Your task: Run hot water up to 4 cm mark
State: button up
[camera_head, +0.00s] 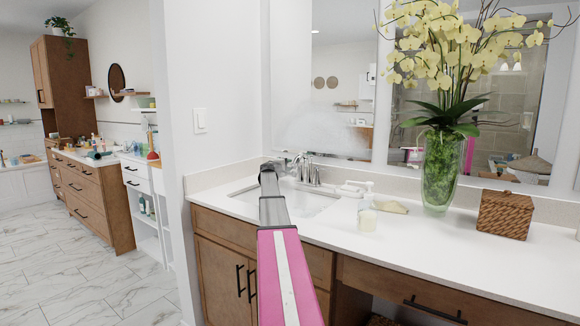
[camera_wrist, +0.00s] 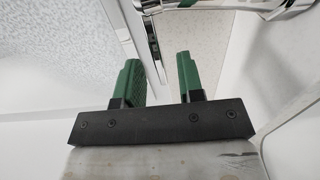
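The chrome faucet (camera_head: 308,172) stands behind the sink basin (camera_head: 318,203) in the white counter. My gripper (camera_head: 278,163) is at the left of the faucet, over the back left of the basin. In the wrist view my gripper's green fingers (camera_wrist: 159,65) are apart, with a gap between them. A thin metal bar (camera_wrist: 154,45) shows in or behind that gap; I cannot tell if a finger touches it. Chrome faucet parts (camera_wrist: 215,5) cross the top of the wrist view. No running water, water level or 4 cm mark can be made out.
A whitish hazy patch (camera_head: 322,130) covers part of the mirror above the faucet. A wall is close on the left.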

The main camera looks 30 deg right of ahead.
jog(key=shift+x, duration=1.15)
grip_shut()
jog(key=shift+s, duration=0.1)
